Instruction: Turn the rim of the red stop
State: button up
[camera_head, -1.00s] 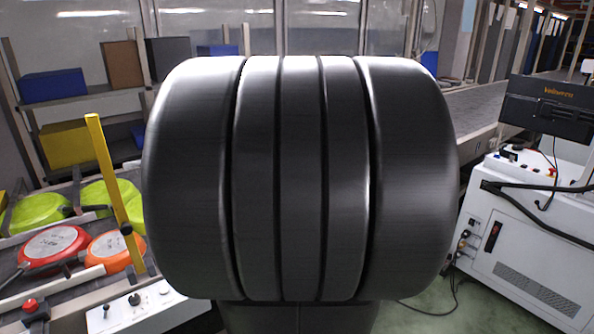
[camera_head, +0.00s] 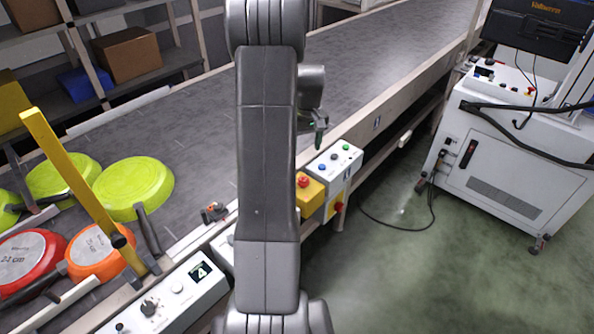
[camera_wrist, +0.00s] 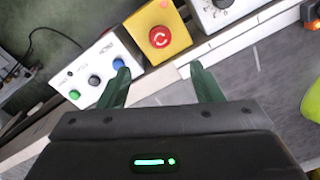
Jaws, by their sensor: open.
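The red stop (camera_head: 303,181) is a round red mushroom button on a yellow box (camera_head: 312,198) at the conveyor's front edge, partly behind my arm in the head view. In the wrist view the red stop (camera_wrist: 159,37) faces the camera, with white arrow marks on its cap, on the yellow box (camera_wrist: 172,16). My gripper (camera_wrist: 158,72) is open and empty, with its two green fingers apart. In that picture the stop lies beyond and between the fingertips, not touched. In the head view only part of my gripper (camera_head: 320,136) shows, above the button boxes.
A white button box (camera_head: 335,167) with green, blue and black buttons stands beside the yellow box. A white panel (camera_head: 185,303) with a knob is at lower left. Pans, including an orange one (camera_head: 97,252), lie left by a yellow post (camera_head: 75,175). Green floor is open right.

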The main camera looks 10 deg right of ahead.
aim_at(304, 179)
jog(key=f+p, duration=0.1)
jog(key=f, duration=0.5)
jog(key=f+p, duration=0.1)
jog(key=f, duration=0.6)
jog(key=shift+s+a, duration=0.15)
jog(key=shift+a, duration=0.05)
jog(key=shift+c, duration=0.2)
jog(key=c, duration=1)
